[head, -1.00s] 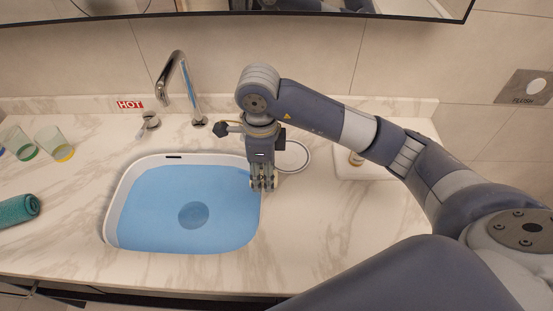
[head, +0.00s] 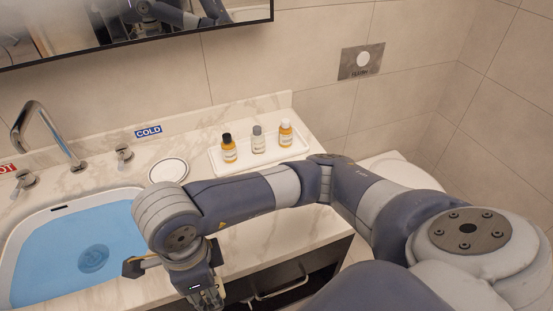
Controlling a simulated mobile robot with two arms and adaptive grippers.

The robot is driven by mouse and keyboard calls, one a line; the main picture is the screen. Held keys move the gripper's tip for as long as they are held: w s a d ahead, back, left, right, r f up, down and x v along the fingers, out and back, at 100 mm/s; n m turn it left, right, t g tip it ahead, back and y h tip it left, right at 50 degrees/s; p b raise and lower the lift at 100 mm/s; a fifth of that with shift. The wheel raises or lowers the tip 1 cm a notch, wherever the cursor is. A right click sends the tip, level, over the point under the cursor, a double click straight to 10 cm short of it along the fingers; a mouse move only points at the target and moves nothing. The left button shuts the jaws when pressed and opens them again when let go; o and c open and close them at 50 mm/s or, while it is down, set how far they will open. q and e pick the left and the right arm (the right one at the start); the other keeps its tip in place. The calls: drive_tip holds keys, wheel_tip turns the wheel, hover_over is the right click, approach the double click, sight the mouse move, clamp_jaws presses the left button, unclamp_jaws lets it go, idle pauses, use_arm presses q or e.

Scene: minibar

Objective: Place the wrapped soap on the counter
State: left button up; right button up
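No wrapped soap can be made out in the head view. The marble counter (head: 105,178) runs along the wall. My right arm comes in from the right, and its gripper (head: 205,295) is low at the counter's front edge, by the sink's right side. Its fingers are mostly cut off by the bottom of the picture, so I cannot tell whether it is open or holds anything. My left gripper is not in view.
The sink (head: 50,262) holds blue water. A round white dish (head: 168,170) lies behind my wrist. A white tray (head: 262,160) carries three small bottles at the back right. A dark cabinet front with a metal handle (head: 283,287) is below the counter.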

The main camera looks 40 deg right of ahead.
drive_tip(key=shift+s+d, duration=0.25)
drive_tip(key=shift+s, duration=0.25)
drive_tip(key=w+d+p, duration=0.1)
drive_tip(key=w+d, duration=0.1)
drive_tip(key=w, duration=0.2)
drive_tip(key=w+d+f+p, duration=0.1)
drive_tip(key=w+d, duration=0.2)
drive_tip(key=w, duration=0.1)
drive_tip(key=w+d+p, duration=0.2)
drive_tip(key=w, duration=0.3)
drive_tip(key=shift+d+f, duration=0.25)
drive_tip(key=shift+w+d, duration=0.15)
drive_tip(key=shift+w, duration=0.1)
wheel_tip(320, 180, down, 3)
drive_tip(key=shift+f+p, duration=0.2)
drive_tip(key=shift+p, duration=0.5)
drive_tip(key=shift+f, duration=0.3)
drive_tip(key=o, duration=0.9)
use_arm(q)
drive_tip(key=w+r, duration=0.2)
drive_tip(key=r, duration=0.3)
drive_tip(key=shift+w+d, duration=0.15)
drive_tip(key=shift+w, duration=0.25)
